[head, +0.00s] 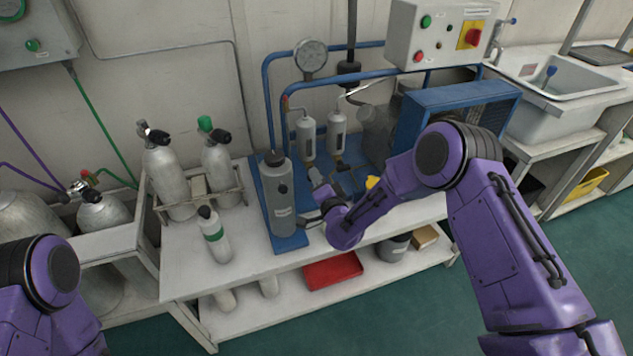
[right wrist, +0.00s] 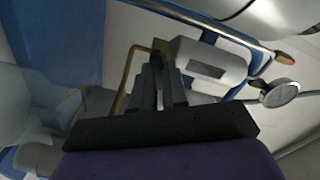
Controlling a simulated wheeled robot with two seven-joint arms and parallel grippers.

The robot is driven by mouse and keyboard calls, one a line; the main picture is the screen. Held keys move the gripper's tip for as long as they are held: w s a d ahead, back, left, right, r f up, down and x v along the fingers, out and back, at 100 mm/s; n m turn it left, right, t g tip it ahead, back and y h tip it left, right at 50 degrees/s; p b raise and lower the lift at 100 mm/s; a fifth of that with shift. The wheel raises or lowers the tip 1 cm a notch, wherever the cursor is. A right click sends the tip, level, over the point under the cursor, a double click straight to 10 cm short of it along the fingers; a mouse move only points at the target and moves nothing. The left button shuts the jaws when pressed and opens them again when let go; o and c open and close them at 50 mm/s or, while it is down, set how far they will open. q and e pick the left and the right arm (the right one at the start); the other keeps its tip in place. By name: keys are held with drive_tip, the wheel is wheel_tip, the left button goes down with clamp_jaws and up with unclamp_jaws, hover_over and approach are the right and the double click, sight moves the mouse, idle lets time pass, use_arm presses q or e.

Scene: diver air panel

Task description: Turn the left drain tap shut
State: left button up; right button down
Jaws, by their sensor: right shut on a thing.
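Two grey filter housings hang on the blue-framed panel, a left one (head: 305,139) and a right one (head: 337,132). My right gripper (head: 317,178) is just below the left housing, reaching up from the front. The left drain tap is mostly hidden by the gripper in the head view. In the right wrist view a grey housing (right wrist: 210,67) is just beyond the fingertips, with a brass piece (right wrist: 161,46) at its end. My right gripper (right wrist: 158,82) is shut on the tap there; the tap's handle angle cannot be told. My left gripper is out of view.
A dark grey cylinder (head: 278,200) stands close left of my right gripper. A blue-finned unit (head: 455,108) is behind my right arm. Silver bottles (head: 170,175) stand in a rack at left. A gauge (head: 310,55) is above. The bench's front left is partly clear.

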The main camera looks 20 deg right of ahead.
drive_tip(key=m+b, duration=0.2)
drive_tip(key=m, duration=0.3)
drive_tip(key=shift+f, duration=0.15)
drive_tip(key=shift+m, duration=0.4)
drive_tip(key=c, duration=1.1)
unclamp_jaws()
drive_tip(key=shift+c, duration=0.2)
drive_tip(key=s+b, duration=0.1)
drive_tip(key=s, duration=0.9)
drive_tip(key=shift+s+d, duration=0.25)
drive_tip(key=shift+s, duration=0.05)
